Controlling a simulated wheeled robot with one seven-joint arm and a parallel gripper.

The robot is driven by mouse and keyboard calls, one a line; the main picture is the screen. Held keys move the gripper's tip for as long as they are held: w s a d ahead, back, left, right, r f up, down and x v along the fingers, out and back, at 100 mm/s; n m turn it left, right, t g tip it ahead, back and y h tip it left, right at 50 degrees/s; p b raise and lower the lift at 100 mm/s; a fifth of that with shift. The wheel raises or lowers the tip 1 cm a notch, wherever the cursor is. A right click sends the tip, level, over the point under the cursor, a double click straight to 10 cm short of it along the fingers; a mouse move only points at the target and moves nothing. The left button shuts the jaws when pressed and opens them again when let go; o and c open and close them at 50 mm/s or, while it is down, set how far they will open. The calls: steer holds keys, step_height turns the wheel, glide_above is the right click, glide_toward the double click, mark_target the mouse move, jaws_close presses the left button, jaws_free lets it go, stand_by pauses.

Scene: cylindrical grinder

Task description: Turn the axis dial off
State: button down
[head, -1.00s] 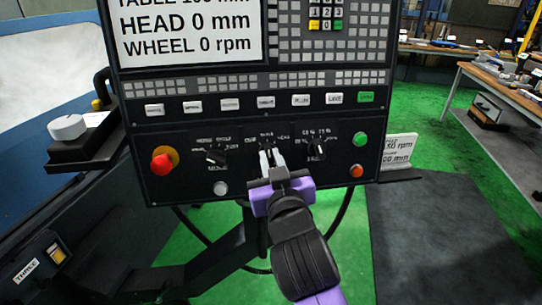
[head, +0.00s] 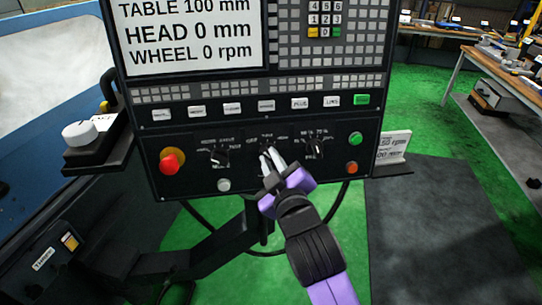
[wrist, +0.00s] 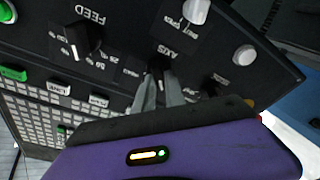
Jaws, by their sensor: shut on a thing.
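The axis dial (head: 266,148) is a small dark knob in the middle of the row of dials on the black control panel. It also shows in the wrist view (wrist: 159,66), beside the label AXIS. My gripper (head: 268,157) is at this dial, with its pale fingers shut on it; in the wrist view the fingertips (wrist: 158,82) reach the knob from either side. The fingers hide much of the knob, and I cannot read its pointer setting. The purple gripper body is tilted in the head view.
A feed dial (head: 316,150) is right of the axis dial and another black dial (head: 220,156) is left of it. A red emergency button (head: 171,162) is farther left. Green (head: 355,139) and orange (head: 351,168) buttons are at the right. The screen (head: 190,35) reads WHEEL 0 rpm.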

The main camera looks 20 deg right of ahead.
stand_by(0.3)
steer(key=c, duration=1.4)
jaws_free()
steer(key=s+a+b, duration=0.1)
steer(key=s, duration=0.6)
steer(key=shift+s+r+b, duration=0.2)
steer(key=shift+s+b, duration=0.2)
